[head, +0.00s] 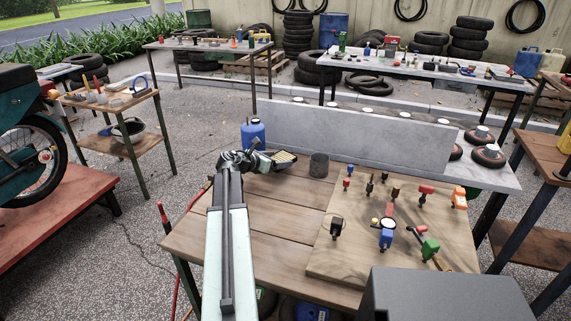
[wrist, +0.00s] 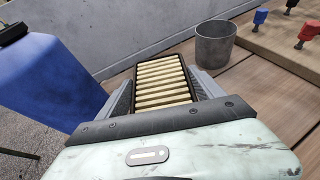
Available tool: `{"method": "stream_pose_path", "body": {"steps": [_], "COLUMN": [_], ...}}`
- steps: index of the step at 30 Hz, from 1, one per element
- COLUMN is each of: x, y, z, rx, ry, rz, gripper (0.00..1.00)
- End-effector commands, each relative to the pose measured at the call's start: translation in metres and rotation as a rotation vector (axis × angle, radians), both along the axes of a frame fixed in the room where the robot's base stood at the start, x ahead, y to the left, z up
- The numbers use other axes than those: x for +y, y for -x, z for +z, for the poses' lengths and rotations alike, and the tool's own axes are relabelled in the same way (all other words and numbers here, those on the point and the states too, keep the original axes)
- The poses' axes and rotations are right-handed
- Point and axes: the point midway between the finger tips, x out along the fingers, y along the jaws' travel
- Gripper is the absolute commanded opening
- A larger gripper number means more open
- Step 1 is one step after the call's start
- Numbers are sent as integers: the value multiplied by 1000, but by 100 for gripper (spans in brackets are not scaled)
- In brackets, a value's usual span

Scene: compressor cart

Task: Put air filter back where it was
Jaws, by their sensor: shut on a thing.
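The air filter (wrist: 162,82) is a rectangular panel with cream pleats and a black frame. In the wrist view it sits between the two fingers of my gripper (wrist: 163,88), which is shut on it. In the head view the filter (head: 284,157) shows at the end of my gripper (head: 272,160), above the back edge of the wooden table. I cannot tell whether the filter touches the table. The place it came from cannot be made out.
A blue bottle (head: 253,135) stands close to the left of the filter. A grey cup (head: 319,165) stands on the table to its right. A board (head: 335,262) with several coloured valves lies farther right. A grey upright panel (head: 350,132) runs behind. The table's left planks (head: 270,215) are clear.

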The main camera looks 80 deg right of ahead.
Motion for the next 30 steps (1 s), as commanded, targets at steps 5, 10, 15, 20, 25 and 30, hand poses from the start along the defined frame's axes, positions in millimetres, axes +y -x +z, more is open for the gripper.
{"method": "stream_pose_path", "body": {"steps": [5, 10, 15, 20, 25, 30], "x": [-42, -52, -51, -50, -50, -50], "y": [20, 25, 25, 25, 24, 24], "z": [-5, -5, -16, -43, -40, -43], "rx": [0, 1, 1, 1, 1, 1], "ry": [1, 0, 1, 1, 1, 1], "rz": [-1, 0, 1, 1, 1, 2], "gripper": [26, 26, 26, 26, 26, 26]}}
